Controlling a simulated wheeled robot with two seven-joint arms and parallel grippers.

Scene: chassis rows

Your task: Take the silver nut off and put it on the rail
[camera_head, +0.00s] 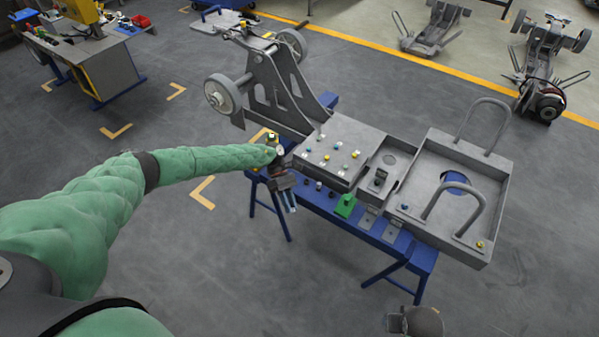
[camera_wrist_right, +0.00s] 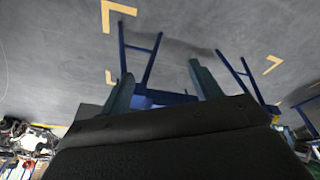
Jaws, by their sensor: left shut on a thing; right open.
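The grey chassis (camera_head: 352,132) carries several small nuts on its flat plate, in silver, yellow and blue; one silver-looking nut (camera_head: 306,153) is near the plate's left side. The blue rail (camera_head: 322,203) runs along the chassis's near side and bears a few small dark pieces and a green block (camera_head: 345,205). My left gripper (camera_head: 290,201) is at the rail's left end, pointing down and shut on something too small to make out. My right gripper (camera_wrist_right: 160,68) is open and empty in the right wrist view, above the floor and blue stand legs.
Two grey handles (camera_head: 487,125) rise from the tray section at the chassis's right. A wheel (camera_head: 222,94) and upright bracket stand at its left end. A workbench (camera_head: 85,60) is at the back left. Other chassis parts (camera_head: 545,75) lie at the back right.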

